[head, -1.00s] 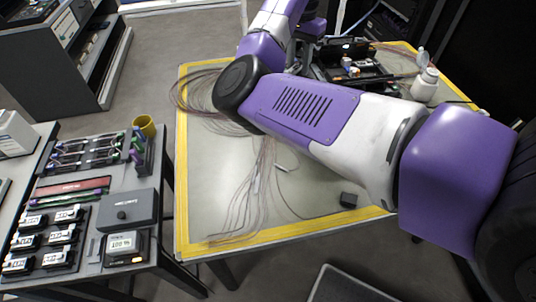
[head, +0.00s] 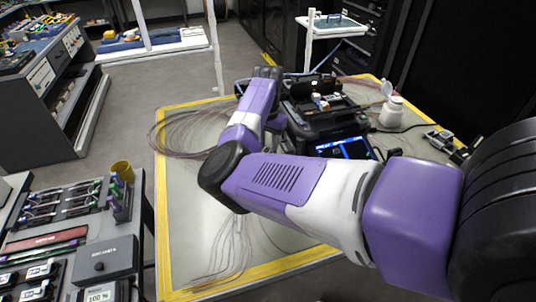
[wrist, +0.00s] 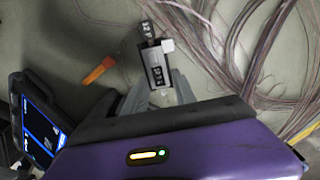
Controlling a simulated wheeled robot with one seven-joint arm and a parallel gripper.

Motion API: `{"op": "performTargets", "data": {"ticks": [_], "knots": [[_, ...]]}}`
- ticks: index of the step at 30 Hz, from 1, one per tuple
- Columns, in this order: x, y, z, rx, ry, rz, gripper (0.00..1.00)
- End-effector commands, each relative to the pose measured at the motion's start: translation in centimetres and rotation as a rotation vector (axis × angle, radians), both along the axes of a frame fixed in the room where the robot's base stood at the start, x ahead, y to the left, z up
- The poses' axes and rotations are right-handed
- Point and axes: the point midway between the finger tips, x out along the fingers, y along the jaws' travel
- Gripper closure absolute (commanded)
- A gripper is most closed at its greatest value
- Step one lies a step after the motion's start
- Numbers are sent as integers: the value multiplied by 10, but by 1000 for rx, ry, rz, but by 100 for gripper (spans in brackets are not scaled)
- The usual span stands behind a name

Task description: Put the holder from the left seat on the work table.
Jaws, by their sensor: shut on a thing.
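In the wrist view my gripper (wrist: 157,92) is shut on a small dark and grey holder (wrist: 154,60) with "12 F" style labels and a white block on its side. The holder sits between the fingertips over the grey-green work table (wrist: 100,30); whether it touches the table I cannot tell. The black splicer with its lit blue screen (wrist: 38,130) is at the left edge of the wrist view. In the head view the splicer (head: 328,125) stands on the table (head: 185,245), right of my forearm. My fingers and the seats are not clear there.
Loose fibre bundles (wrist: 255,75) lie right of the holder, and an orange piece (wrist: 98,73) lies left of it. A white bottle (head: 391,110) stands right of the splicer. A side bench with a yellow cup (head: 122,170) is at the left.

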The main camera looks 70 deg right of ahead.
Motion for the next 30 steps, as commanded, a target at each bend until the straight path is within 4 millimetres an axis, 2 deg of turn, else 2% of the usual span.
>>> {"op": "performTargets", "data": {"ticks": [6,9,22,23,24,26,30], "knots": [[0,0,-30,1,1,-1,100],[0,0,-39,1,0,-1,100],[-1,0,-44,0,1,-1,100],[-1,0,-44,0,1,-1,62],[0,0,-43,0,1,-1,54],[0,0,-43,0,1,-1,46],[0,0,-43,0,0,-1,46]]}}
